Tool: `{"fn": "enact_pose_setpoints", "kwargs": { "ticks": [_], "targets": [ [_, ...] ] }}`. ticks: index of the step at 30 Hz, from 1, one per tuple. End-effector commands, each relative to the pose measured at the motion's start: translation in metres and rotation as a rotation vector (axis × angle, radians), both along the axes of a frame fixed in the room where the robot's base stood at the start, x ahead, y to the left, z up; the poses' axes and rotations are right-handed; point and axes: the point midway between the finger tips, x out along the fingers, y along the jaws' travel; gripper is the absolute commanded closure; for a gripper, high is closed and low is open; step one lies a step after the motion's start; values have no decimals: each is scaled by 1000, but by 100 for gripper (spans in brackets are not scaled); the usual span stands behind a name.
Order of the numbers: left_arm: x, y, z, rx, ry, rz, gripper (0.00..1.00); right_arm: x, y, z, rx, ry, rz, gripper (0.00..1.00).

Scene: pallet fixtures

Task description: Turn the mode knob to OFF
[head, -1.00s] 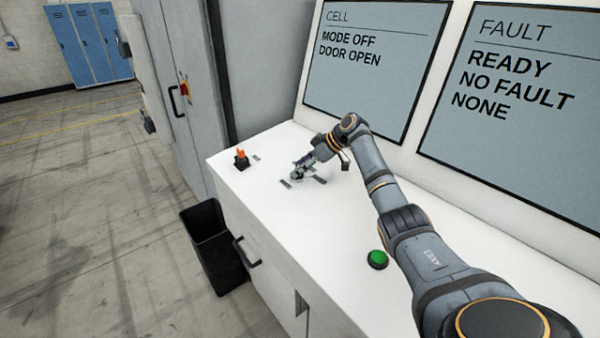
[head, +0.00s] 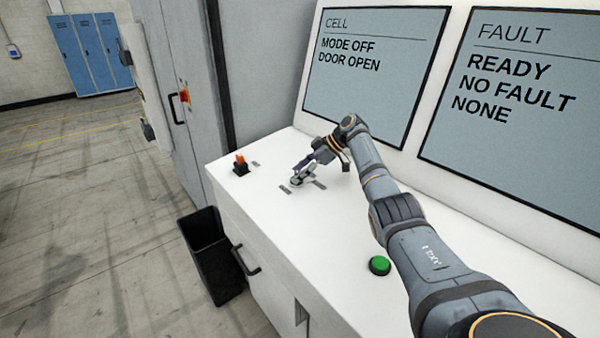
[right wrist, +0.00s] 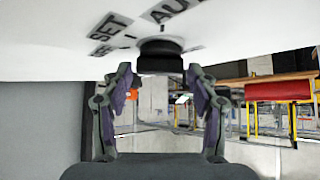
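The mode knob (right wrist: 160,56) is a dark round knob in the right wrist view, with the labels SET (right wrist: 110,27) and AU... (right wrist: 168,10) beside it. Its pointer direction is not clear. My right gripper (right wrist: 160,74) is open, with one finger on each side of the picture and the knob just beyond the fingertips, apparently not gripped. In the head view my right gripper (head: 301,168) is low over the white console (head: 345,235) and partly hides the knob. The cell screen (head: 375,80) reads MODE OFF, DOOR OPEN. My left gripper is not in view.
A green button (head: 380,265) is on the console near my right arm. An orange-and-black switch (head: 240,165) stands at the far left corner. The fault screen (head: 520,105) reads READY, NO FAULT, NONE. A black bin (head: 210,255) stands on the floor beside the console.

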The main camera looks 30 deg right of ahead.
Motion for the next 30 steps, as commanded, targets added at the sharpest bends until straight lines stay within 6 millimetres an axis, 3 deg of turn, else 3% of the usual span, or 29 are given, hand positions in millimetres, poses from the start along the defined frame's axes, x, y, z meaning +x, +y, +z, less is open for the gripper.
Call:
{"fn": "enact_pose_setpoints", "kwargs": {
  "ticks": [13,24,30],
  "targets": [
    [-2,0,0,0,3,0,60,-3,-5,6,0,0,-3,28],
    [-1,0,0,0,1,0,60,-41,-51,65,-1,-2,-4,28],
    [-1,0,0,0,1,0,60,-52,-64,82,0,1,-1,28]
  ]
}}
